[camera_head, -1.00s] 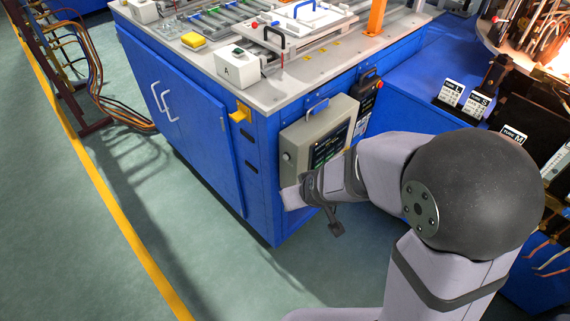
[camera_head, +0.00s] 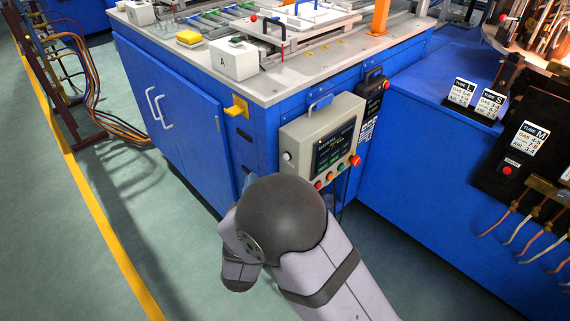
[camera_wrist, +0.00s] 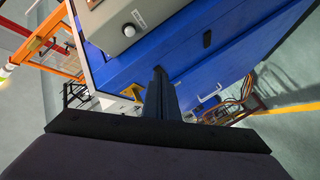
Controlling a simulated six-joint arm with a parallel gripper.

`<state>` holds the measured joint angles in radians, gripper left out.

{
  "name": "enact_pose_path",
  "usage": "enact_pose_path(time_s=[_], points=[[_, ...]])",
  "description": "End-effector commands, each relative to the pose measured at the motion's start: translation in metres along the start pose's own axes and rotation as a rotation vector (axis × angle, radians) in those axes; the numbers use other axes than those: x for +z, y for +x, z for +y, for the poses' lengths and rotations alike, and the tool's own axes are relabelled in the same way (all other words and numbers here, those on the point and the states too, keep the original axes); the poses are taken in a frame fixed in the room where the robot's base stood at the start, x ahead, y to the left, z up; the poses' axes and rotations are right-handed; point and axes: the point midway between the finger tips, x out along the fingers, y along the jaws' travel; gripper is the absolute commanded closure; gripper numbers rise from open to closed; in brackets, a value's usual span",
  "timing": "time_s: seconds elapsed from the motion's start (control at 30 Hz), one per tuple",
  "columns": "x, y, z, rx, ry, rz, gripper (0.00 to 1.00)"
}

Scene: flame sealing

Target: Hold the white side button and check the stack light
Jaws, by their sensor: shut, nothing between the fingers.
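The grey control box (camera_head: 301,132) hangs on the side of the blue bench. A small white round button (camera_head: 287,157) sits on its left side face. My gripper (camera_wrist: 160,72) is shut and empty, below and apart from the button in that picture. I cannot make out a stack light for certain; a glowing tip (camera_wrist: 4,74) shows at the wrist view's left edge.
The box front has a screen (camera_head: 334,146) and several coloured buttons. A yellow bracket (camera_head: 236,107) sticks out from the bench left of the box. A blue cabinet (camera_head: 420,160) stands to the right.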

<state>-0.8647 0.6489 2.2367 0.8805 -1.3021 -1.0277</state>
Motion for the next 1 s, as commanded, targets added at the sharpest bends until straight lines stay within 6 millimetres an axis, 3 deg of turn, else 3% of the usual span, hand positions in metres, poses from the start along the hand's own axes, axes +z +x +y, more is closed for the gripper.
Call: enact_pose_path(time_s=[0.57,1.0], points=[[0.000,-0.002,-0.001,0.030,-0.024,0.013,1.00],[0.018,0.022,0.019,0.032,-0.022,0.011,1.00]])
